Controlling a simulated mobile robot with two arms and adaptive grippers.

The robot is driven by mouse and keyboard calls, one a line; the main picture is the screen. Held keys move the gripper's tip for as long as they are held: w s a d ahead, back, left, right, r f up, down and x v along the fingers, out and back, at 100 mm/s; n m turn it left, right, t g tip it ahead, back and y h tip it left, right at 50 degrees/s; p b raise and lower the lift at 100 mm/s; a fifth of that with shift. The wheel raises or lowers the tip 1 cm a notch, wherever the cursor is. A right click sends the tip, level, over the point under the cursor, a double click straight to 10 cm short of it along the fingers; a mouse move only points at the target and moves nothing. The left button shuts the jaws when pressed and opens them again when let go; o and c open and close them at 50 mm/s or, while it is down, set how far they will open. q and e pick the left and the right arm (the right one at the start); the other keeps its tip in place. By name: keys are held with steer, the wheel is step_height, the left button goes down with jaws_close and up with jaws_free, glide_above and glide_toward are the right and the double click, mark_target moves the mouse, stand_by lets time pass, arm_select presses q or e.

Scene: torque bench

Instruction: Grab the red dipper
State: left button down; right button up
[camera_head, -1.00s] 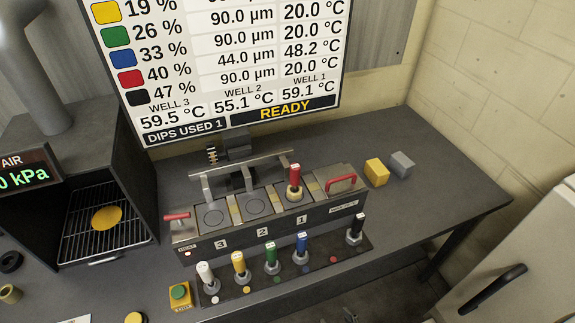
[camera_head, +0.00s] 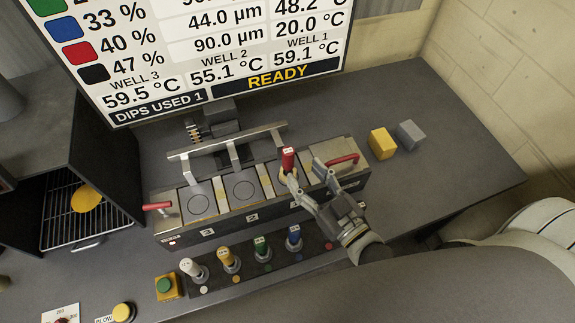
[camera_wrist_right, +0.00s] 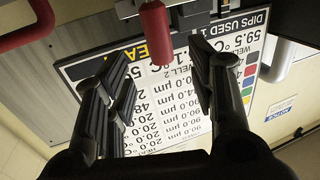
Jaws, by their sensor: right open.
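The red dipper (camera_head: 288,158) stands upright in well 1 at the right end of the three-well block (camera_head: 170,226). My right gripper (camera_head: 303,171) is open and empty, with its fingertips close to the red dipper and just to its front right. In the right wrist view the red dipper's handle (camera_wrist_right: 155,32) shows between the two open fingers (camera_wrist_right: 160,58), near their tips. I cannot tell whether a finger touches it. My left gripper is not in view.
White, yellow (camera_head: 229,259), green and blue (camera_head: 294,239) dippers stand in a front rack. A red bar handle (camera_head: 343,159) is just right of the gripper. Yellow (camera_head: 382,143) and grey (camera_head: 411,135) blocks lie further right. An oven rack (camera_head: 60,232) is at left.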

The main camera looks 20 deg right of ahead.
mark_target(292, 159)
steer(key=shift+x, duration=1.05)
steer(key=shift+w+a, duration=0.1)
steer(key=shift+w, duration=0.2)
steer(key=p+x, duration=0.2)
steer(key=x, duration=0.2)
steer(key=shift+w+r+p, duration=0.15)
steer(key=shift+w+p, duration=0.1)
steer(key=shift+p, duration=0.05)
steer(key=shift+w+a, duration=0.15)
steer(key=shift+w, duration=0.15)
steer(key=shift+s, duration=0.1)
steer(key=shift+c, duration=2.5)
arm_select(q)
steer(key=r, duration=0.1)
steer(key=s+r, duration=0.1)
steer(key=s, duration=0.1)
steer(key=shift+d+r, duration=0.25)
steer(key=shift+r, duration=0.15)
arm_select(e)
jaws_close()
